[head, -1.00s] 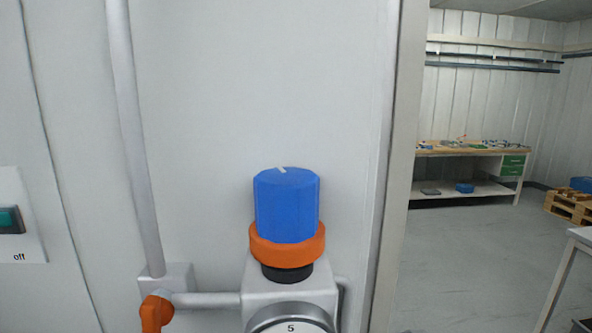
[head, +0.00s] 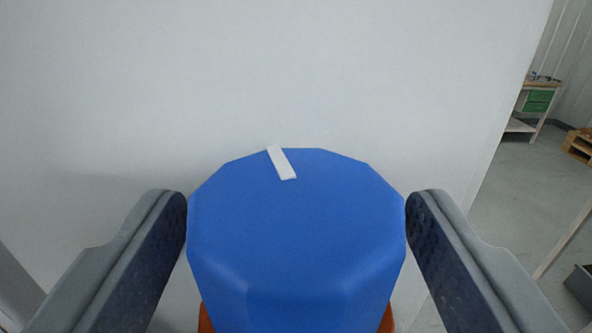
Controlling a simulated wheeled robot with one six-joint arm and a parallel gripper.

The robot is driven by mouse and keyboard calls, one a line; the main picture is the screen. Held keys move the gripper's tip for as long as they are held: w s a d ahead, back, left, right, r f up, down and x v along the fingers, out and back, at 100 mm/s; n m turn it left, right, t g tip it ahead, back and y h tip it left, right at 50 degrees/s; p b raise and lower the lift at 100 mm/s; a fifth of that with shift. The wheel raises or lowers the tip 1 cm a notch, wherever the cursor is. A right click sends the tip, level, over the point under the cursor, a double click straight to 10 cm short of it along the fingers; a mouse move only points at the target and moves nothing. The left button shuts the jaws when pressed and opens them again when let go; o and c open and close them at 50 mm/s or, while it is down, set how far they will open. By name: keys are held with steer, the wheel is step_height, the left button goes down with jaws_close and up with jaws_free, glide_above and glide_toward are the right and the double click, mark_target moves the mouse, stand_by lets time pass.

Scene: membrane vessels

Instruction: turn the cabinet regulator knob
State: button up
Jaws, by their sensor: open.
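The blue regulator knob (head: 297,225) fills the lower middle of the head view, seen from close above. A white mark on its top points to the back, slightly left. Parts of the orange ring (head: 206,318) show below it. My gripper (head: 296,215) is open, with one dark-padded finger on each side of the knob. The fingertips are close to the knob's left and right sides; I cannot tell whether they touch. The regulator body and gauge under the knob are hidden.
The white cabinet panel (head: 270,70) stands right behind the knob. Its edge runs down the right side. Beyond it are open grey floor (head: 510,190), a workbench with green drawers (head: 537,100) and a wooden pallet (head: 578,145).

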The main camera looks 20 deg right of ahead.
steer(key=shift+w+d, duration=0.1)
steer(key=shift+w, duration=0.25)
steer(key=c, duration=1)
